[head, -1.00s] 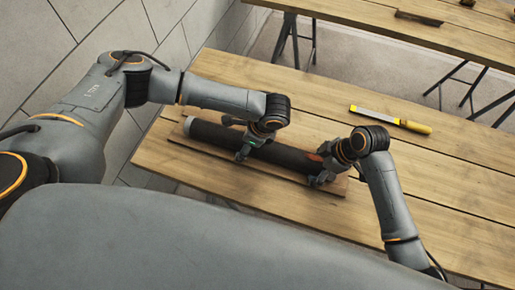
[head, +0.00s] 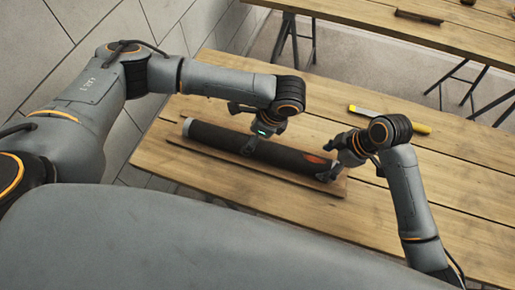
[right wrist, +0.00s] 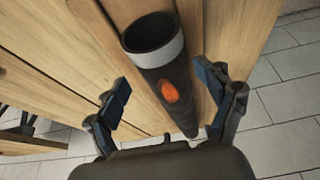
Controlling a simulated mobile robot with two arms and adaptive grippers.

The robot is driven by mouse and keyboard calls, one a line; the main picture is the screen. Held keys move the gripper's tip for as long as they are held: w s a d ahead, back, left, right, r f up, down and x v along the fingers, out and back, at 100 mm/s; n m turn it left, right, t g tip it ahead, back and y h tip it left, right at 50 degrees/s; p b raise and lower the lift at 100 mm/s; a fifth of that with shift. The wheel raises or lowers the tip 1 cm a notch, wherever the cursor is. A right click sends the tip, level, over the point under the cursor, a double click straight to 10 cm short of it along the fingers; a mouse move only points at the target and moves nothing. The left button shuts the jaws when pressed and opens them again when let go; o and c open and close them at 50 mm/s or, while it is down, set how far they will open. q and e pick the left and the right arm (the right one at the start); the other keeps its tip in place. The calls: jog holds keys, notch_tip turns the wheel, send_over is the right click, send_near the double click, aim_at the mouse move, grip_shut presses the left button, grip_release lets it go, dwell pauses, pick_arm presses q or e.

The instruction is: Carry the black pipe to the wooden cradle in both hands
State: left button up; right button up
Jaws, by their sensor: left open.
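The black pipe (head: 220,138) lies lengthwise on a flat wooden board (head: 200,155) on the near table. It has a pale band at its left end and an orange mark near its right end. My left gripper (head: 243,128) is open just above the pipe's middle, fingers on either side of it; contact is unclear. My right gripper (head: 330,158) is open by the pipe's right end. In the right wrist view the pipe (right wrist: 165,75) shows between its spread fingers (right wrist: 163,88), with a gap on each side. I cannot make out a cradle for certain.
A yellow-handled tool (head: 412,126) lies on the near table (head: 440,180) beyond my right gripper. A second table (head: 380,22) stands behind, across a gap, with a dark wooden piece (head: 420,17) on it. The near table's right part is clear.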

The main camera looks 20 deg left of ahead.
pick_arm(q)
jog(key=shift+s+a, duration=0.1)
jog(key=shift+a, duration=0.05)
pick_arm(e)
jog(key=shift+a+v, duration=0.2)
jog(key=shift+v, duration=1)
jog(key=shift+s+r, duration=0.1)
jog(key=shift+s, duration=0.05)
